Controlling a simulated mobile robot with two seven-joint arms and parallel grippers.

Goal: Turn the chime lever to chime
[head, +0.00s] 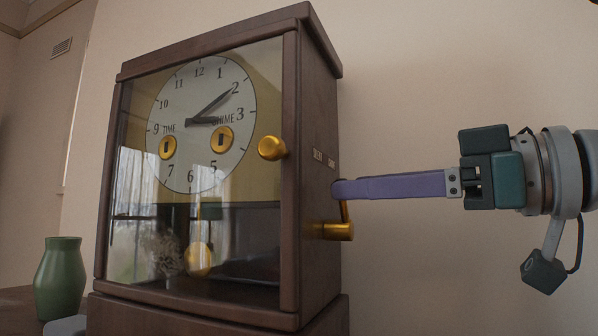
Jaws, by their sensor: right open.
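The dark wooden clock (317,110) stands upright, its glass front door closed. The chime lever (335,231) is on the clock's right side: a gold hub with a thin gold arm rising from it. Two small pale labels (324,159) sit above it, too small to read surely. My right gripper (340,188) comes in from the right, and its long purple fingers overlap the top of the lever's arm. They look open, but seen edge-on, so the gap is hidden. I cannot tell whether they touch the lever. My left gripper is not in view.
A gold knob (272,148) sticks out from the door's right edge. A green vase (60,278) stands left of the clock, with a pale round object (66,325) in front of it. The space right of the clock, before the plain wall, is clear around my right arm.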

